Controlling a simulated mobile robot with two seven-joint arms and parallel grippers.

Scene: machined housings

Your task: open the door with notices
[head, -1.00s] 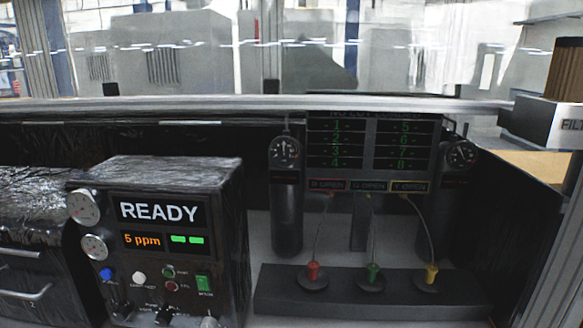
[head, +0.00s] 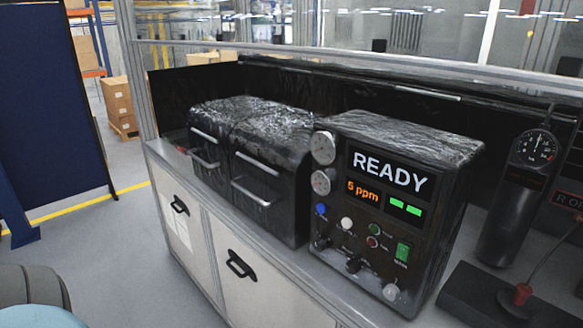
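The door with notices (head: 166,187) is a pale cabinet door under the bench, at the far left end of the cabinet row. It has a black handle (head: 180,206) and white paper sheets (head: 181,232) below the handle. The door looks shut, flush with the cabinet front. Neither of my grippers is in view.
A second pale door (head: 262,295) with a black handle is to its right. Clear grey floor (head: 120,270) lies in front, with a blue panel (head: 45,110) at left.

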